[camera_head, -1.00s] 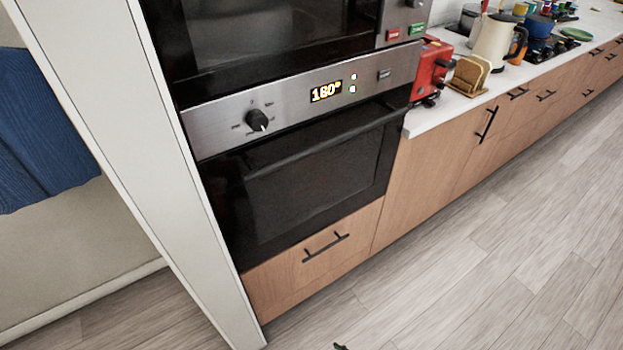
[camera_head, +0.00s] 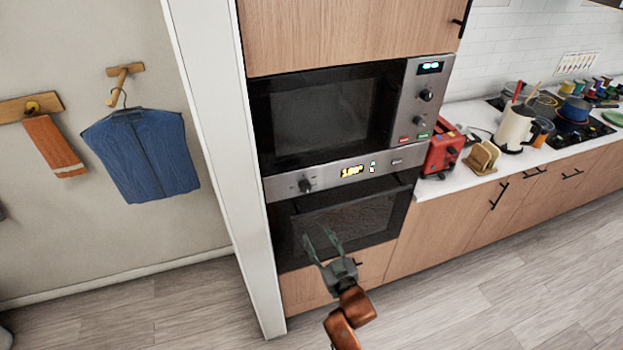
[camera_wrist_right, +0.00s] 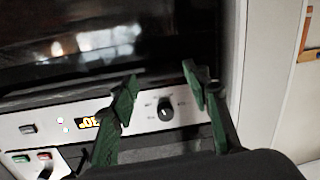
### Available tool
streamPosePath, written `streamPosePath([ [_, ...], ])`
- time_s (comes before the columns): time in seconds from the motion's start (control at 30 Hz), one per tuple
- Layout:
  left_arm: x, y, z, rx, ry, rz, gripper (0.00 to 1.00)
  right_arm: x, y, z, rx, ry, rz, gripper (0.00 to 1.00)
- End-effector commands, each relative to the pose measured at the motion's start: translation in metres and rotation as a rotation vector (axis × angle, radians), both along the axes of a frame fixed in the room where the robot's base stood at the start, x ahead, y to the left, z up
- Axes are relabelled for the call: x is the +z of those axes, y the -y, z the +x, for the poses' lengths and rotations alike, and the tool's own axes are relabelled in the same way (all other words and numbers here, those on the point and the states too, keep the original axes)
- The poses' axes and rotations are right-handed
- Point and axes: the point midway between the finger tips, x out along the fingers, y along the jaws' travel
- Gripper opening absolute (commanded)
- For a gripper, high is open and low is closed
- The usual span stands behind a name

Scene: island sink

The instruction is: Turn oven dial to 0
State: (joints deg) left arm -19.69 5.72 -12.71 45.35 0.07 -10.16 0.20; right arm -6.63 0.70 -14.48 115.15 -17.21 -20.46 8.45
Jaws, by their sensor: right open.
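The oven (camera_head: 340,222) is built into a tall cabinet below a microwave. Its black dial (camera_head: 305,186) sits at the left of the steel control panel, and the lit yellow display (camera_head: 352,172) appears to read about 180°. My right gripper (camera_head: 319,237) is open and empty, in front of the oven door and below the dial in the head view. In the right wrist view, which is upside down, the dial (camera_wrist_right: 166,111) shows between the spread green fingers (camera_wrist_right: 160,80), apart from them. My left gripper is not in view.
The microwave (camera_head: 325,112) is above the oven. A white side panel (camera_head: 215,150) stands left of it. The floor in front is clear.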

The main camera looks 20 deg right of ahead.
Motion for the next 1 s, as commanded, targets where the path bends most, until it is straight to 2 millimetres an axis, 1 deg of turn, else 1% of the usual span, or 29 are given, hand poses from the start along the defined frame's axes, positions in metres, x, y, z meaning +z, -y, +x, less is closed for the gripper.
streamPosePath([
  [0.03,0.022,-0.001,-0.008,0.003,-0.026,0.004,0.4,0.041,-0.001,0.004,-0.006,0.016,0.001,0.44],
  [0.1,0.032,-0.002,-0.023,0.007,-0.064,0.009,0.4,0.069,0.0,0.009,-0.016,0.026,0.0,0.44],
  [0.2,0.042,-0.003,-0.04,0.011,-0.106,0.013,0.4,0.097,0.0,0.014,-0.026,0.036,0.002,0.44],
  [0.3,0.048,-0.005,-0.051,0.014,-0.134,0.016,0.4,0.113,0.0,0.017,-0.034,0.041,0.001,0.44],
  [0.47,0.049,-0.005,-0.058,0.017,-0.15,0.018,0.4,0.121,0.0,0.024,-0.038,0.044,0.0,0.44],
  [0.57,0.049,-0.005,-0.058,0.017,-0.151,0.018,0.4,0.12,-0.001,0.036,-0.038,0.044,0.0,0.44],
  [0.8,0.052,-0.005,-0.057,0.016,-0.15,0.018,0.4,0.12,-0.005,0.074,-0.037,0.045,0.001,0.44],
  [0.9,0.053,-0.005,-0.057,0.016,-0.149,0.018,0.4,0.119,-0.005,0.086,-0.038,0.043,0.0,0.44],
  [1.0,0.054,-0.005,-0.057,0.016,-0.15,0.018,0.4,0.119,-0.006,0.093,-0.038,0.043,0.001,0.44],
])
